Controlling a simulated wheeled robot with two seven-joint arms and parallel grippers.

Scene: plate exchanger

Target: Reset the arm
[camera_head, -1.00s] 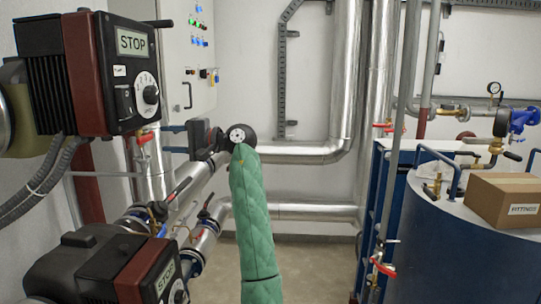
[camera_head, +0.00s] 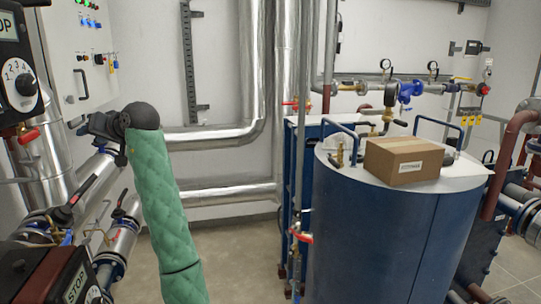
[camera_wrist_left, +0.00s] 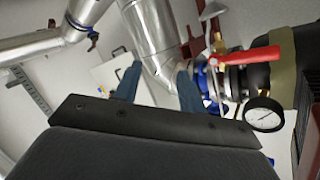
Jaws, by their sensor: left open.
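My left arm, in a green quilted sleeve (camera_head: 165,215), rises from the bottom of the head view to a black wrist. My left gripper (camera_head: 92,124) is dark and small there, pointing left in front of the silver pipes. In the left wrist view its two blue fingers (camera_wrist_left: 159,78) stand apart with nothing held between them. A silver pipe (camera_wrist_left: 150,45) shows behind the fingers; I cannot tell the distance to it. My right arm and gripper are not in view.
A red-handled valve (camera_wrist_left: 245,57) and a pressure gauge (camera_wrist_left: 264,114) are right of the fingers. A control cabinet (camera_head: 75,50) and pumps stand left. A blue tank (camera_head: 385,240) carrying a cardboard box (camera_head: 403,160) stands right. Open floor (camera_head: 240,250) lies between.

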